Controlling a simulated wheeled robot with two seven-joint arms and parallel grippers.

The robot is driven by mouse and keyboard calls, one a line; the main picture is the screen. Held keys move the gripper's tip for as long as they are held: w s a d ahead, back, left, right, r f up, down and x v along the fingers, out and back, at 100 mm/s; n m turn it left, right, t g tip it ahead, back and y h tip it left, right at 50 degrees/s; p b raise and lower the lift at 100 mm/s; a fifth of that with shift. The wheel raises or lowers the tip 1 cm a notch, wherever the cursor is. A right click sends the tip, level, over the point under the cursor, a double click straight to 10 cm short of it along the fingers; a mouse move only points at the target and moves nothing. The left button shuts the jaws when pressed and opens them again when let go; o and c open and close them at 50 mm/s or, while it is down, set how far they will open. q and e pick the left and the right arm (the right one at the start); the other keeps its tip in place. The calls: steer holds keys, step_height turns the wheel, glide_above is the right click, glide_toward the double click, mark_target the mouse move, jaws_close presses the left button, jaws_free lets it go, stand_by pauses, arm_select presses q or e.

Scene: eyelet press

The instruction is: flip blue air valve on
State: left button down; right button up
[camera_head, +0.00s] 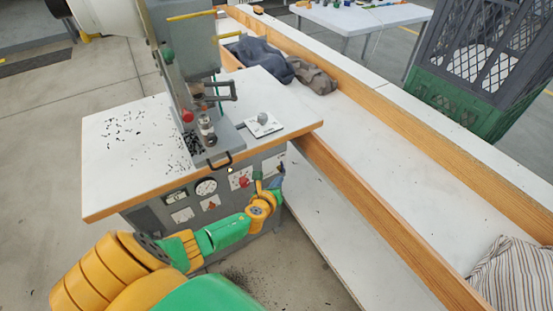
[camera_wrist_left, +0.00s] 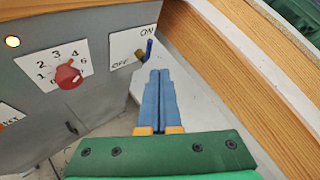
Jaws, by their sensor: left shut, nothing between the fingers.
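The blue air valve (camera_wrist_left: 149,48) is a small blue lever on a brass fitting, on a white plate marked ON and OFF at the right end of the grey press front. In the left wrist view the lever points up toward the word ON. My left gripper (camera_wrist_left: 159,73) is shut and empty, its blue fingertips just below and right of the valve. I cannot tell whether they touch it. In the head view the gripper (camera_head: 277,183) is at the front right corner of the press cabinet, and the valve is hard to make out there. My right gripper is not in view.
A red dial knob (camera_wrist_left: 68,76) and a lit lamp (camera_wrist_left: 12,41) are left of the valve. The press table (camera_head: 115,170) overhangs the panel. A wood-edged bench (camera_head: 385,135) runs close on the right, with a green crate (camera_head: 455,105) beyond it.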

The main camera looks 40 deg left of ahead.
arm_select(q)
steer(key=v, duration=0.2)
steer(key=p+v, duration=0.1)
steer(key=shift+s+d+r, duration=0.1)
steer(key=shift+d+r, duration=0.05)
steer(key=shift+r, duration=0.4)
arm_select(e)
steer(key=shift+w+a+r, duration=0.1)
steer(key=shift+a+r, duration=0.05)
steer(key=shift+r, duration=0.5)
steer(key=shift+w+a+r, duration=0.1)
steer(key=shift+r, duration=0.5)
